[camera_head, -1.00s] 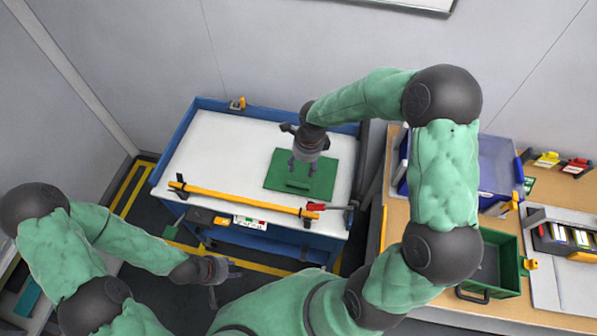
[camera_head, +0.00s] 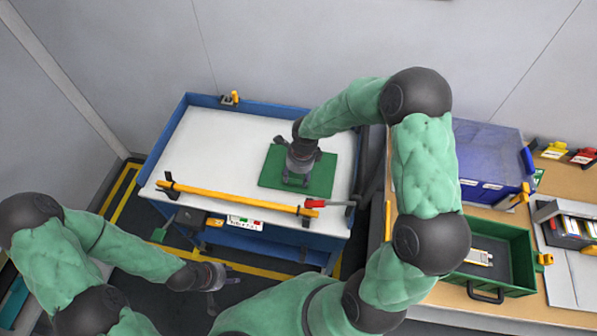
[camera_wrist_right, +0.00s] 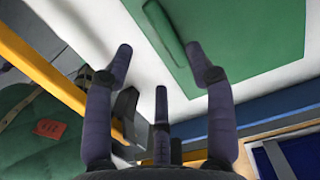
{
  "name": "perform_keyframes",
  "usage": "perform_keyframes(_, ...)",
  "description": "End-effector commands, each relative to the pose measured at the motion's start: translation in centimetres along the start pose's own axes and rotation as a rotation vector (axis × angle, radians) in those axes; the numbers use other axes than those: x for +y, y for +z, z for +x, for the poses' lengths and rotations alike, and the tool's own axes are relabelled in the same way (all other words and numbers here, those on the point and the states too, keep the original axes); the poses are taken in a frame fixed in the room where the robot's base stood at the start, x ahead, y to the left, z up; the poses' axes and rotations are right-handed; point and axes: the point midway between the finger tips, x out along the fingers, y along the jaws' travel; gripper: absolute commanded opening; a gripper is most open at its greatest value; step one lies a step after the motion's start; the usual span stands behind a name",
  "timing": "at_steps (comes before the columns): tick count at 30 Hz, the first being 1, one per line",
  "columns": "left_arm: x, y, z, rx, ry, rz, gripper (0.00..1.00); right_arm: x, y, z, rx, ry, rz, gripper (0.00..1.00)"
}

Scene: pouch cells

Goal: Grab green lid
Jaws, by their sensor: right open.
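The green lid (camera_head: 322,180) lies flat on the white top of the blue-framed cart (camera_head: 222,135). In the right wrist view the lid (camera_wrist_right: 255,45) fills the upper part, with its raised green handle bar (camera_wrist_right: 164,30) at upper left. My right gripper (camera_head: 296,182) is over the lid in the head view and hides its middle. In the wrist view its fingers (camera_wrist_right: 160,65) are spread and empty, and the handle lies beyond the fingertips. I cannot tell whether any finger touches the lid.
A yellow bar (camera_head: 235,197) with a red-handled clamp (camera_head: 316,203) runs along the cart's front edge. At right, a wooden table (camera_head: 480,310) holds a green bin (camera_head: 520,250) with a pale item inside and a blue-lidded box (camera_head: 485,150). The cart's left half is clear.

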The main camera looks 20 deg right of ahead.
Motion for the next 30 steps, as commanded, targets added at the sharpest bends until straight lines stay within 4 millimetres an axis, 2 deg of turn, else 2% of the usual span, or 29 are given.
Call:
perform_keyframes(13,-0.3,0.0,1.0,0.0,0.0,0.0,0.4,-0.7,0.0,5.0,-0.001,0.0,0.0,0.56)
perform_keyframes(23,-0.4,0.0,1.0,0.0,0.0,0.0,0.4,-0.7,0.0,5.6,-0.001,-0.002,0.0,0.56)
perform_keyframes(29,-0.4,0.0,1.0,0.0,0.0,0.0,0.4,-0.7,0.0,5.6,-0.001,-0.002,0.0,0.02)
perform_keyframes(30,-0.4,0.0,1.0,0.0,0.0,0.0,0.4,-0.7,0.0,5.6,-0.001,-0.001,0.0,0.0)
